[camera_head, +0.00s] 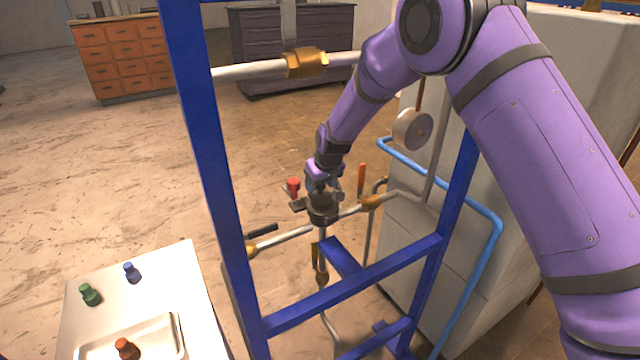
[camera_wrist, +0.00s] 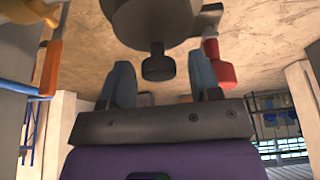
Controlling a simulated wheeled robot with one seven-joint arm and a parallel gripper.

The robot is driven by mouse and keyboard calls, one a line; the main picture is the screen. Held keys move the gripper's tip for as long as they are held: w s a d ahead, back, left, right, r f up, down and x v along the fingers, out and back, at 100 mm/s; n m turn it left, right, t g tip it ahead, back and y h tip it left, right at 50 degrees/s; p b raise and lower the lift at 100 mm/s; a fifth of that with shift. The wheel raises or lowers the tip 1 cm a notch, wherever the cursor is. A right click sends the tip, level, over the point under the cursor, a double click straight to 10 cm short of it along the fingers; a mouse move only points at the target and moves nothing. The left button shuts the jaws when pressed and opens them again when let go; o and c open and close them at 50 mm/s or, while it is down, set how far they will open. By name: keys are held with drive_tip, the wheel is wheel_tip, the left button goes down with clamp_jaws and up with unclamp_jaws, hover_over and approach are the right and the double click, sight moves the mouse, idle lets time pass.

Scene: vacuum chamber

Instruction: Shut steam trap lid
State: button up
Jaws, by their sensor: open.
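The steam trap (camera_head: 322,212) is a dark grey, round metal body on the pipe inside the blue frame. In the wrist view its round grey part (camera_wrist: 150,22) fills the top, with a short dark knob (camera_wrist: 158,68) sticking out from it. I cannot tell from these frames how far the lid is open. My gripper (camera_head: 322,186) is right over the trap and hides part of it. In the wrist view the two gripper fingers (camera_wrist: 160,78) are apart, and the knob appears between them. Contact with the knob cannot be made out.
A red-ended handle (camera_head: 293,187) is left of the trap and an orange lever (camera_head: 361,178) right of it. Blue frame bars (camera_head: 352,284) cross below and in front. A pale side table (camera_head: 190,275) with small bottles stands left. Open floor lies behind.

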drive_tip(key=v, duration=1)
drive_tip(key=shift+s+r, duration=0.2)
drive_tip(key=shift+r, duration=0.05)
drive_tip(key=shift+d, duration=0.1)
